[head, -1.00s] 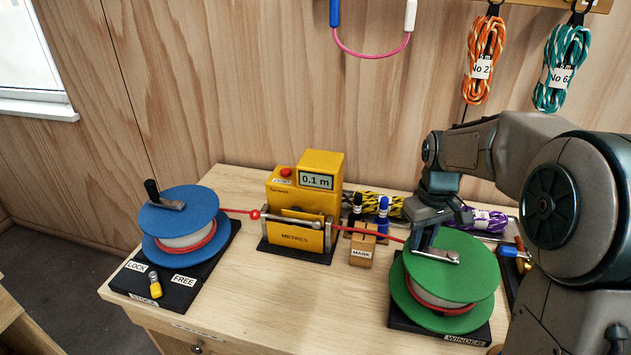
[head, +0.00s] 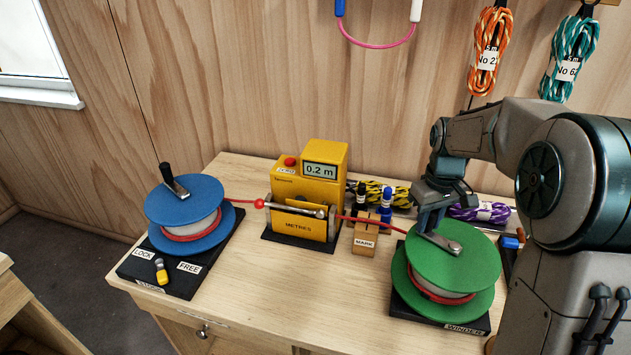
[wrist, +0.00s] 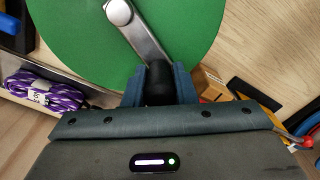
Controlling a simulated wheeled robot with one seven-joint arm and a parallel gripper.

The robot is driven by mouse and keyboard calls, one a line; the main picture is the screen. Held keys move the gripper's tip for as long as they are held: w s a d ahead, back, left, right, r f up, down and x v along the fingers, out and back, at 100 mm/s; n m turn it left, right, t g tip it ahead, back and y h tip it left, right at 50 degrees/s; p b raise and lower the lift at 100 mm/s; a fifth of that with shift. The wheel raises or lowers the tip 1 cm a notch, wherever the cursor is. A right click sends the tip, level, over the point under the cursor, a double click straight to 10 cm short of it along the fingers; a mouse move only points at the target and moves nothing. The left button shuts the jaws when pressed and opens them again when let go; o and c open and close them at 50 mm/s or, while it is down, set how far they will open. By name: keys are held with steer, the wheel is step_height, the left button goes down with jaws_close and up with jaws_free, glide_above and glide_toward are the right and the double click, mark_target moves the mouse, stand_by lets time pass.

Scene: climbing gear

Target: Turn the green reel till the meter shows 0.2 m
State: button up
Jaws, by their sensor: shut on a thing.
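The green reel (head: 462,260) stands on a black base labelled WINDER at the front right of the bench. It also fills the top of the wrist view (wrist: 75,35). My gripper (wrist: 160,88) is shut on the black handle (wrist: 159,82) of the reel's metal crank (head: 443,243). In the head view the gripper (head: 432,218) hides that handle. The yellow meter (head: 300,215) stands in the middle of the bench, and its display (head: 320,171) reads 0.2 m. A red rope (head: 372,224) runs from the blue reel (head: 190,200) through the meter to the green reel.
The blue reel's base has LOCK and FREE labels, with a yellow-tipped lever (head: 161,271) between them. A wooden MARK block (head: 365,238) with pens stands right of the meter. Purple rope (head: 480,212) lies behind the green reel. The bench front centre is clear.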

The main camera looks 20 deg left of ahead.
steer(key=shift+w, duration=0.15)
stand_by(0.8)
steer(key=shift+w+d+p, duration=0.45)
steer(key=shift+w+d, duration=0.1)
steer(key=shift+w, duration=0.1)
steer(key=o, duration=1)
steer(key=shift+o, duration=0.2)
steer(key=shift+r, duration=0.1)
step_height(320, 180, up, 13)
steer(key=s+d+f+m+t, duration=0.1)
steer(key=s+f+m, duration=0.1)
steer(key=s, duration=0.6)
steer(key=s+d+f+m+t, duration=0.1)
steer(key=s+d+f+m, duration=0.1)
steer(key=s, duration=0.7)
steer(key=s+d+f+m+t, duration=0.1)
steer(key=s+f, duration=0.3)
steer(key=s, duration=0.5)
steer(key=shift+s+d+f+m+b, duration=0.2)
steer(key=shift+d+m+b, duration=0.25)
steer(key=shift+m, duration=0.45)
